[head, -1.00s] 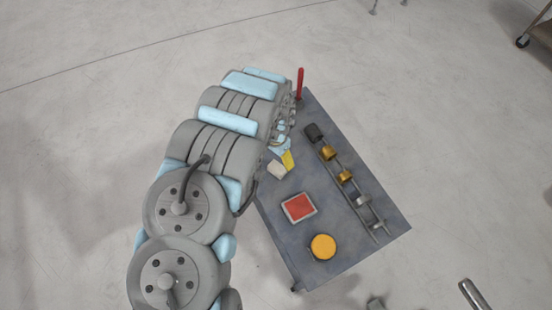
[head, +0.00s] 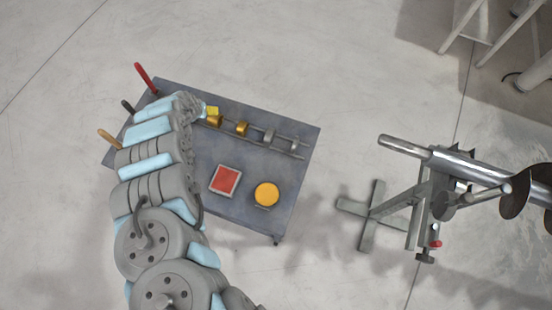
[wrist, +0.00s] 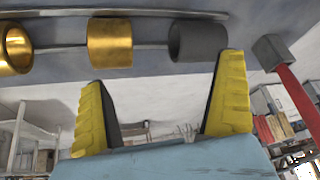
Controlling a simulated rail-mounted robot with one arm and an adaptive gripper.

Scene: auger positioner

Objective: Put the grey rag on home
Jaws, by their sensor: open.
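My gripper (wrist: 163,80) is open in the wrist view, with its two yellow fingers wide apart and nothing between them. In the head view one yellow fingertip (head: 211,112) shows beside the row of rings at the bench's far side. I cannot make out the grey rag in either current view; my arm covers part of the bench. No place marked as home can be read. A red square pad with a grey border (head: 225,180) and a yellow disc (head: 266,194) lie on the bench.
The grey bench (head: 290,190) carries a rail with gold rings (head: 241,128) and grey rings. A dark grey ring (wrist: 198,40) is close to the fingers. An auger stand (head: 375,212) is right.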

